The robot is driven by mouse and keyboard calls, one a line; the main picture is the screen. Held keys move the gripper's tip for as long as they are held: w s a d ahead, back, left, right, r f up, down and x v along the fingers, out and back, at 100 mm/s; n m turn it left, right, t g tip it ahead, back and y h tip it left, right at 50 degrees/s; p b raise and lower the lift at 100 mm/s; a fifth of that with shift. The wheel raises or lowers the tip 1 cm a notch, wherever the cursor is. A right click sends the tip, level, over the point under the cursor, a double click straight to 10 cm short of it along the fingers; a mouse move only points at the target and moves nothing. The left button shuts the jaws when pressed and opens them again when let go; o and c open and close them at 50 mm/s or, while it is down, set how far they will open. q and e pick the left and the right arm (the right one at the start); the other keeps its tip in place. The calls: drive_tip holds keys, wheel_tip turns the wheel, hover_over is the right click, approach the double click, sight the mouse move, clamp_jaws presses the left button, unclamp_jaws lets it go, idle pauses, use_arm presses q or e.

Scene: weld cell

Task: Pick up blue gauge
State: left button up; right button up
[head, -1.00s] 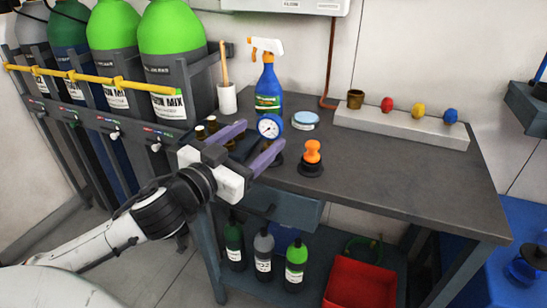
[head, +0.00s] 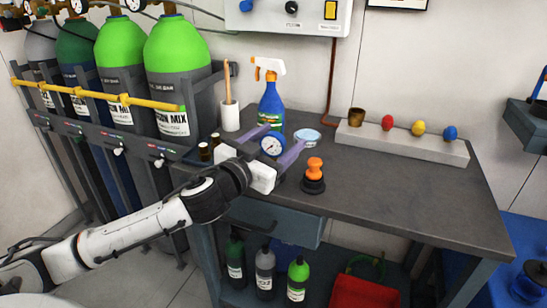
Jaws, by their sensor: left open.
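The blue gauge (head: 272,145) has a round white dial with a blue rim and stands on the dark workbench (head: 400,200), in front of the blue spray bottle. My left gripper (head: 272,142) reaches in from the lower left with its purple fingers apart, one on each side of the gauge. The fingers are open, and I cannot tell whether either touches it. My right gripper is not in view.
The spray bottle (head: 270,104) stands close behind the gauge. A light blue tin (head: 307,137) is behind right, and an orange-knobbed tool (head: 314,176) is to the right.

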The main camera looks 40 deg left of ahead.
use_arm(q)
drive_tip(key=shift+w, duration=0.75)
drive_tip(key=c, duration=1.4)
